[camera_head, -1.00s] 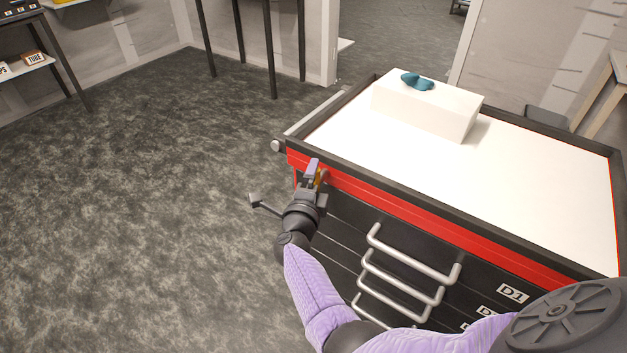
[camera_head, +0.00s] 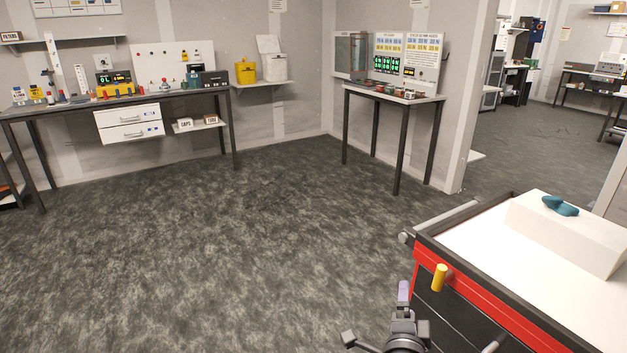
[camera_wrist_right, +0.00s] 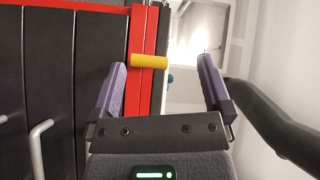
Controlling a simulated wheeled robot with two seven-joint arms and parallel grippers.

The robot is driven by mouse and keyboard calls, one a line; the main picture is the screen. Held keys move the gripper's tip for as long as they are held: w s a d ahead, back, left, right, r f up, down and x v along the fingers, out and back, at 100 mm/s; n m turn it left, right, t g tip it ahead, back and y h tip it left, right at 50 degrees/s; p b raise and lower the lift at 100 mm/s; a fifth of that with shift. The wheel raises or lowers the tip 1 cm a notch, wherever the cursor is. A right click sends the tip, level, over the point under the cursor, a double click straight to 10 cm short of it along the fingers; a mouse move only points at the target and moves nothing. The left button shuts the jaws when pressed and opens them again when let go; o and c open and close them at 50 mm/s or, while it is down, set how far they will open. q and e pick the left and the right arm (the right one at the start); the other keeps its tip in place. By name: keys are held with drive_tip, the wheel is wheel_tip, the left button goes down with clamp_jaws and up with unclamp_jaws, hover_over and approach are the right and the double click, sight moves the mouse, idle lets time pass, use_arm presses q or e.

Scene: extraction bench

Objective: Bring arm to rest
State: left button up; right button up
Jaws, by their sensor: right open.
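My right gripper (camera_head: 403,290) is at the lower edge of the head view, beside the near left corner of the tool cart. Its purple fingers also show in the right wrist view (camera_wrist_right: 162,80), spread wide with nothing held between them. A yellow cylinder (camera_head: 439,277) sticks out from the red upper edge of the cart (camera_head: 475,303). In the wrist view the yellow cylinder (camera_wrist_right: 149,61) shows ahead, between the fingers in the picture; I cannot tell the exact distance. My left gripper is not in view.
A white block (camera_head: 565,240) with a teal object (camera_head: 560,205) on it stands on the cart's white top. Open grey floor (camera_head: 230,260) lies to the left. A cluttered bench (camera_head: 75,107) and a small table (camera_head: 395,93) stand along the walls.

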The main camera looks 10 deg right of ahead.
drive_tip(key=s+a+f+n+g+y, duration=0.5)
drive_tip(key=s+a+n+y, duration=0.5)
drive_tip(key=n, duration=0.5)
drive_tip(key=s+d+n+g+h, duration=0.1)
drive_tip(key=s+n+g+h, duration=0.45)
drive_tip(key=s, duration=1.55)
drive_tip(key=s+d+f+n+g+y, duration=0.1)
drive_tip(key=s+f+g, duration=0.1)
drive_tip(key=f, duration=0.8)
drive_tip(key=s+f+g+y, duration=0.1)
drive_tip(key=f+g+y, duration=0.15)
drive_tip(key=f, duration=0.75)
drive_tip(key=s+d+f, duration=0.1)
drive_tip(key=s+f, duration=0.3)
drive_tip(key=s, duration=0.2)
drive_tip(key=s+d+f+g, duration=0.1)
drive_tip(key=s+d+f, duration=0.1)
drive_tip(key=s+f, duration=0.2)
drive_tip(key=s, duration=0.3)
drive_tip(key=shift+f+h, duration=0.3)
drive_tip(key=shift+h, duration=0.1)
